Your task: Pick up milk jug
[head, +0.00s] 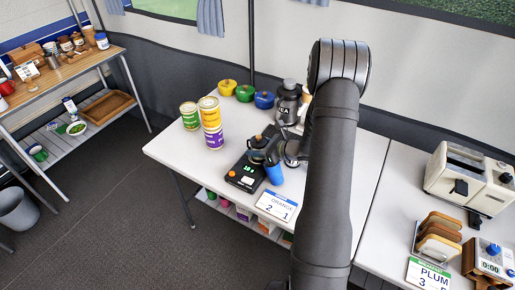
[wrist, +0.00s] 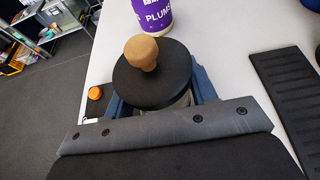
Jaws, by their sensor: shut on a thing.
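In the wrist view, a jar-like vessel with a round black lid (wrist: 152,78) and a tan wooden knob (wrist: 141,52) stands between my gripper's blue-grey fingers (wrist: 155,96). Its body is mostly hidden by the lid and the gripper; a pale strip shows below the lid. I cannot tell whether it is the milk jug, and no plainly recognisable milk jug shows elsewhere. In the head view, my gripper (head: 271,160) is shut on this vessel beside the black scale (head: 243,181); a blue finger shows on the near side. I cannot tell whether the vessel touches the scale.
Stacked yellow and purple tins (head: 211,124) and a green tin (head: 190,116) stand left of my gripper. A number card (head: 276,206) is at the front edge. The left table corner is clear.

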